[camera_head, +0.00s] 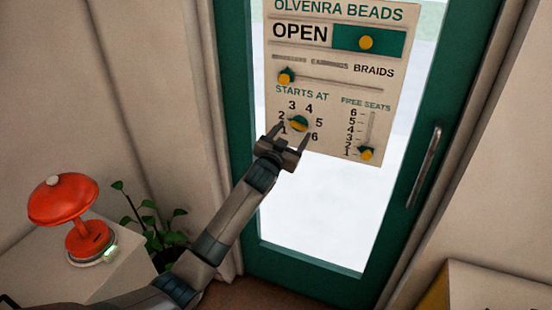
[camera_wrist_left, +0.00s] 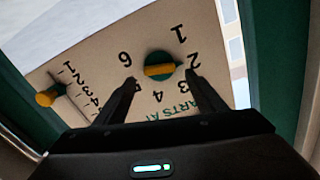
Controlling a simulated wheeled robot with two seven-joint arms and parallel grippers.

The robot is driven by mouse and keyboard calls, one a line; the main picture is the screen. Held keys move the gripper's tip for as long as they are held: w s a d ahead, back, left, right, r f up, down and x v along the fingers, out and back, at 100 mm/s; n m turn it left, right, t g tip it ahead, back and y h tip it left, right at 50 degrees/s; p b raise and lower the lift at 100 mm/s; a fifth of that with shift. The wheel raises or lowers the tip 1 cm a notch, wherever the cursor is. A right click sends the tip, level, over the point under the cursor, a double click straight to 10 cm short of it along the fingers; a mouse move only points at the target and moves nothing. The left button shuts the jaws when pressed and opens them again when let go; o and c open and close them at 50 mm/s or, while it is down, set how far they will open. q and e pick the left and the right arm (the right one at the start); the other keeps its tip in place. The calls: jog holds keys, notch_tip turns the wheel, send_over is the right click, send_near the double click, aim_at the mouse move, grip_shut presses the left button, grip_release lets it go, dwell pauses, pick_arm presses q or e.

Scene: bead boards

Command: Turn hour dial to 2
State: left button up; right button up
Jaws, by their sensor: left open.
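The hour dial (camera_head: 299,123) is a round green knob with a yellow bar, under "STARTS AT" on a cream sign board (camera_head: 385,90) on the door. Numbers 1 to 6 ring it. In the left wrist view the dial (camera_wrist_left: 159,68) appears upside down, its bar lying nearly level and its small green tip on the side of the 2 (camera_wrist_left: 193,62). My left gripper (camera_head: 291,135) is open just below the dial in the head view. In the wrist view its fingers (camera_wrist_left: 161,80) stand either side of the dial, with gaps showing. My right gripper is out of view.
The board also has an OPEN slider (camera_head: 366,42), a braids slider (camera_head: 287,76) and a free seats slider (camera_head: 366,153). A door handle (camera_head: 425,165) is at right. A red lamp (camera_head: 68,205) and a plant (camera_head: 155,225) stand at lower left.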

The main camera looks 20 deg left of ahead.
pick_arm(q)
jog(key=s+b, duration=0.3)
jog(key=s, duration=1)
jog(key=shift+s+a+b, duration=0.2)
jog(key=shift+a+b, duration=0.05)
jog(key=shift+b, duration=0.05)
jog(key=s+a+f+g+b, duration=0.1)
jog(key=s+f+g, duration=0.2)
jog(key=f, duration=1.6)
jog(key=s+a+f+g, duration=0.1)
jog(key=s+f+g, duration=0.15)
jog(key=f, duration=1.65)
jog(key=s+f+g, duration=0.3)
jog(key=s+f, duration=0.5)
jog(key=f, duration=0.6)
jog(key=s+f+g+b, duration=0.1)
jog(key=s+f+g, duration=0.4)
jog(key=s+f, duration=1.7)
jog(key=s+d+f+g, duration=0.1)
jog(key=s+f, duration=0.2)
jog(key=s, duration=1.2)
jog(key=s+d+f+n+g+b, duration=0.1)
jog(key=s+f, duration=0.3)
jog(key=s, duration=1)
jog(key=shift+s+d+g+y, duration=0.15)
jog(key=shift+s+g+y, duration=0.2)
jog(key=shift+g, duration=0.4)
